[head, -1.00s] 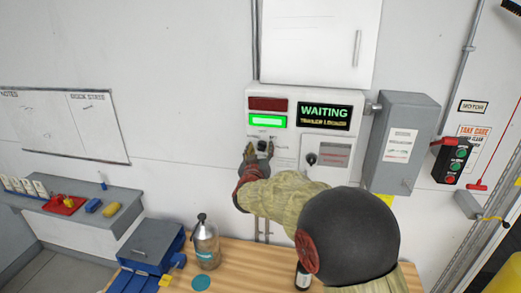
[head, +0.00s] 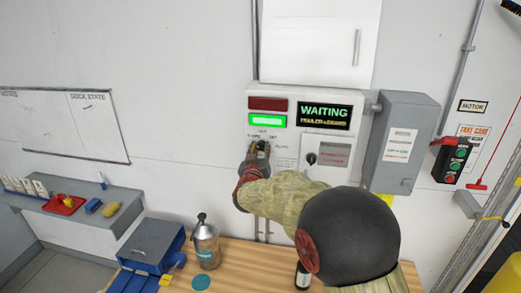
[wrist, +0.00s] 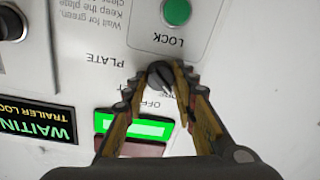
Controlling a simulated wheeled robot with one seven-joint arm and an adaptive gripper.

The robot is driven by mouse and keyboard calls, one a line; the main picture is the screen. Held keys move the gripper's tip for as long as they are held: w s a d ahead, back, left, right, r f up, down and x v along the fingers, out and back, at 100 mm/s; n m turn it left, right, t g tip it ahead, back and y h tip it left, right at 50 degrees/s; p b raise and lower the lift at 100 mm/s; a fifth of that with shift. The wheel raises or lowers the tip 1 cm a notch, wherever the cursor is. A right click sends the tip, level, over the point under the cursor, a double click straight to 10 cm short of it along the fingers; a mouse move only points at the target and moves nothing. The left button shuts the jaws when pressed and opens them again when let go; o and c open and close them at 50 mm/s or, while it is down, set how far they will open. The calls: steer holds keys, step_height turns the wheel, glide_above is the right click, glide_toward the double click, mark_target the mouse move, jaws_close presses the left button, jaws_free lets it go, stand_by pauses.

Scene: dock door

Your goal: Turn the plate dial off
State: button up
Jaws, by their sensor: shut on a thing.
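The plate dial (wrist: 160,76) is a dark round knob on the white control panel (head: 290,105), seen close in the wrist view beside the printed words PLATE and OFF. My gripper (wrist: 158,80) is shut on the dial, one finger on each side of it. A pale pointer mark shows on the knob toward the lower right, between the fingers. Its exact setting is hard to tell because a finger hides part of the labels. In the head view my gripper (head: 257,151) covers most of the dial, below the lit green lamp (head: 267,121).
A green LOCK button (wrist: 176,12) is close to the dial. The display (head: 324,115) reads WAITING. Another dark knob (head: 311,159) is to the right on the panel. A grey box (head: 403,140) stands farther right.

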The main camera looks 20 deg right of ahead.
steer(key=shift+f+m+b, duration=0.1)
steer(key=shift+m+b, duration=0.2)
steer(key=shift+b, duration=0.15)
steer(key=m+b, duration=0.4)
steer(key=b, duration=0.1)
steer(key=shift+f+b, duration=0.2)
steer(key=shift+b, duration=0.2)
steer(key=m+b, duration=0.3)
steer(key=shift+r+m+h+b, duration=0.15)
steer(key=shift+m+h+b, duration=0.25)
steer(key=shift+m+b, duration=0.6)
steer(key=shift+m, duration=0.3)
steer(key=o, duration=1.2)
steer(key=shift+c, duration=0.2)
steer(key=shift+s, duration=0.1)
